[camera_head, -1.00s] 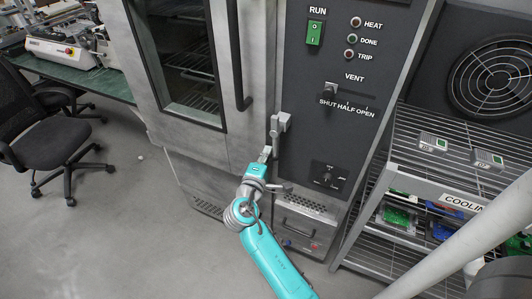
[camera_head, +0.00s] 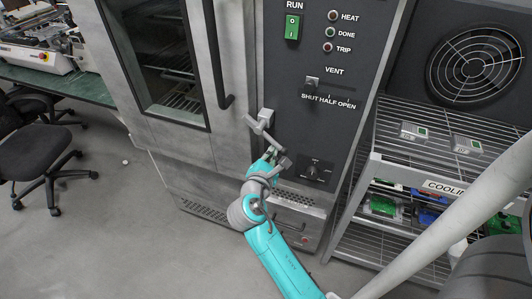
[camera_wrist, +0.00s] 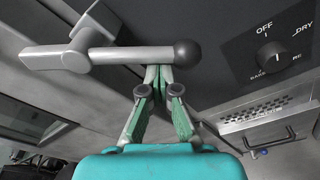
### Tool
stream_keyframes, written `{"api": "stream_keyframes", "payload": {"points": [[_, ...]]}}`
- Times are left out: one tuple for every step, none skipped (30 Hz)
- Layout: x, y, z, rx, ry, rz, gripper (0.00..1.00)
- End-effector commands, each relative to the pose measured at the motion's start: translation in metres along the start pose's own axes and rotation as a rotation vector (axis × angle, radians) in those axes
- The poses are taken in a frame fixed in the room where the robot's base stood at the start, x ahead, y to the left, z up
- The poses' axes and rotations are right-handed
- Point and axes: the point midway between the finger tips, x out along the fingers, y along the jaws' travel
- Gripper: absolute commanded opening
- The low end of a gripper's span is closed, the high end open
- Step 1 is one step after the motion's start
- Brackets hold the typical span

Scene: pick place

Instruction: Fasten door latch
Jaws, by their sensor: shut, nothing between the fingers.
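The door latch (camera_head: 262,122) is a grey lever on the seam between the oven door (camera_head: 228,130) and the dark control panel. Its arm lies aslant across the seam in the head view. In the wrist view, the latch bar (camera_wrist: 118,58) runs nearly level and ends in a dark ball knob (camera_wrist: 187,53). My gripper (camera_head: 271,155) is just below the bar. In the wrist view its shut fingertips (camera_wrist: 158,72) meet the bar's underside near the knob; whether they press on it I cannot tell. Nothing is between the fingers. The door looks closed.
The control panel (camera_head: 325,125) carries a green switch, lamps, a vent knob and a lower dial (camera_wrist: 268,52) right of my gripper. A wire rack (camera_head: 440,150) stands at right.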

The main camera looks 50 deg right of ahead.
Motion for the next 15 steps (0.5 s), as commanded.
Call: {"api": "stream_keyframes", "payload": {"points": [[-0.001,-0.001,0.004,-0.041,-0.001,-0.006,0.0],[-0.001,-0.001,0.006,-0.069,-0.001,-0.01,0.0],[-0.001,-0.002,0.009,-0.106,-0.002,-0.016,0.0],[-0.002,-0.002,0.011,-0.134,-0.002,-0.02,0.0],[-0.002,-0.002,0.014,-0.162,-0.002,-0.024,0.0],[-0.002,-0.002,0.017,-0.2,-0.002,-0.029,0.0],[-0.003,-0.002,0.019,-0.228,-0.002,-0.032,0.0],[-0.003,-0.003,0.021,-0.255,-0.002,-0.037,0.0],[-0.003,-0.003,0.024,-0.291,-0.002,-0.042,0.0],[-0.004,-0.002,0.026,-0.317,-0.002,-0.046,0.0],[-0.004,-0.002,0.028,-0.343,-0.002,-0.049,0.0],[-0.004,-0.002,0.03,-0.376,-0.002,-0.053,0.0],[-0.004,-0.002,0.032,-0.401,-0.002,-0.057,0.0],[-0.005,-0.002,0.034,-0.424,-0.002,-0.061,0.0],[-0.005,-0.001,0.036,-0.454,-0.001,-0.065,0.0]]}}
